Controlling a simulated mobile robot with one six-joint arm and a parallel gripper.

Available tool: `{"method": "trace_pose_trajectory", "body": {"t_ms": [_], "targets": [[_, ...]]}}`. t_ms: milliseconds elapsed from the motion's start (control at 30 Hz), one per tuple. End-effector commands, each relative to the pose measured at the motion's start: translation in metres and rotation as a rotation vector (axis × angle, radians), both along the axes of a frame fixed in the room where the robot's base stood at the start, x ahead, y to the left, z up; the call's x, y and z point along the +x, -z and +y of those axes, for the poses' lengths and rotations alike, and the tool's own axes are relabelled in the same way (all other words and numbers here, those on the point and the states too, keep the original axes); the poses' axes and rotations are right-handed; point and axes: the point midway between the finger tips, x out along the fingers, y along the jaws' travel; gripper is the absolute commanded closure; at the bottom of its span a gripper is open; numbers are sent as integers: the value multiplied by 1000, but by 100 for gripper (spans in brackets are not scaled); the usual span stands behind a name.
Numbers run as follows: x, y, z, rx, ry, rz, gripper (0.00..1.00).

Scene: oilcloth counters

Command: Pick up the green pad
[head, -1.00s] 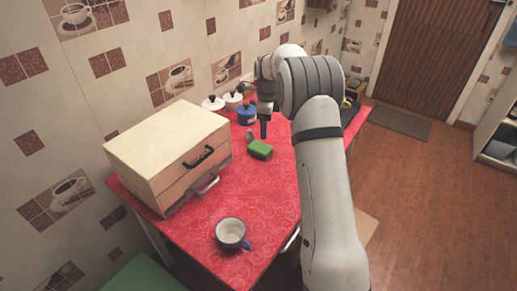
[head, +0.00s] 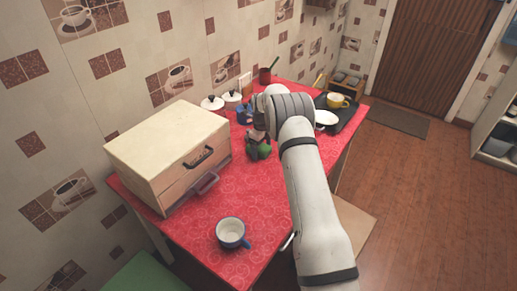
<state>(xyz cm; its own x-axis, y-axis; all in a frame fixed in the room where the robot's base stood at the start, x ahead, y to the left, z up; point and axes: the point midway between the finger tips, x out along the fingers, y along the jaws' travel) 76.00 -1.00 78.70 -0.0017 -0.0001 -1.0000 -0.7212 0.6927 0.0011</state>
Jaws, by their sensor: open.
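The green pad (head: 262,151) lies on the red patterned counter (head: 240,193), to the right of the wooden drawer box. Its left part is hidden behind my gripper (head: 254,150). My gripper points down over the pad, its fingertips at the pad's left side. The jaws are open. I cannot tell from this view whether the pad sits between the fingers or whether they touch it.
The wooden drawer box (head: 165,150) stands left of the pad. A blue mug (head: 231,232) is near the front edge. White-lidded pots (head: 212,103) stand behind. The front middle of the counter is clear.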

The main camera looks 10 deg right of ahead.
Motion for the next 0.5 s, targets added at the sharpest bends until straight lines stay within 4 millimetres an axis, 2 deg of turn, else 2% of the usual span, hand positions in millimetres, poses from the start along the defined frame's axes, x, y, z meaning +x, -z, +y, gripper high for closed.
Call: {"method": "trace_pose_trajectory", "body": {"t_ms": [267, 500], "targets": [[0, 4, 0, 0, -1, -1, 15], [0, 4, 1, 0, -2, -1, 34]]}}
